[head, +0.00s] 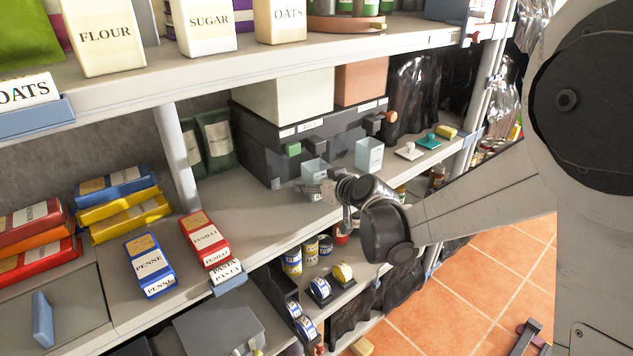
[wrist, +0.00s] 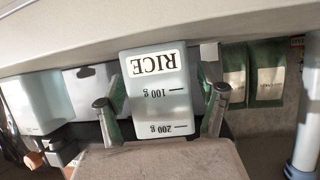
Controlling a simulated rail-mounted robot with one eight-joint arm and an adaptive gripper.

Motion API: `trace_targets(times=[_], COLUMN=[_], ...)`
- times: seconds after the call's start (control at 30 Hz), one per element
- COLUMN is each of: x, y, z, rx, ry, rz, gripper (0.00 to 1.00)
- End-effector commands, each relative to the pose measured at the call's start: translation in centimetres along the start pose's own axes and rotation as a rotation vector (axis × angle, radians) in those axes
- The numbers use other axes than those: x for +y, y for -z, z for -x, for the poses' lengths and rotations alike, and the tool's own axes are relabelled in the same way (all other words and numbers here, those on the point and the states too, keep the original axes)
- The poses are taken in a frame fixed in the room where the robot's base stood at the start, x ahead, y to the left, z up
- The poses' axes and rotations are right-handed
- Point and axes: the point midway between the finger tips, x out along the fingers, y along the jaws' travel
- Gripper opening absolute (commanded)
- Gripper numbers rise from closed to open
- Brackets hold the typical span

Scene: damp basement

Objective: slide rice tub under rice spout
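The rice tub (head: 315,170) is a small pale translucent tub on the middle shelf, in front of a dark dispenser unit (head: 262,150). The wrist view is upside down and shows the tub (wrist: 157,108) with its RICE label and 100 g and 200 g marks. My gripper (wrist: 161,97) has one finger on each side of the tub; a gap shows on the right, and the left finger is close to or touching it. In the head view my gripper (head: 325,188) is at the tub's front.
A second pale tub (head: 369,154) stands to the right on the shelf. Small coloured scoops (head: 428,141) lie farther right. Dark green bags (head: 215,140) stand left of the unit. Pasta boxes (head: 207,240) are at the front left. The shelf between is clear.

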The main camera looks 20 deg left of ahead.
Motion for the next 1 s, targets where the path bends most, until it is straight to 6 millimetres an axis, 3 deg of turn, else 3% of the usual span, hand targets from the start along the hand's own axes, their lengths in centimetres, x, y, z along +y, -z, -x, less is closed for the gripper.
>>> trace_targets(times=[0.37, 0.8, 1.0], x=[0.0, 0.0, 0.0], y=[0.0, 0.0, 0.0], z=[1.2, 8.5, 10.9], rx=[0.0, 0.0, 0.0], ry=[0.0, -0.001, -0.001], rz=[-0.001, -0.001, -0.001], gripper=[0.71, 0.71, 0.71])
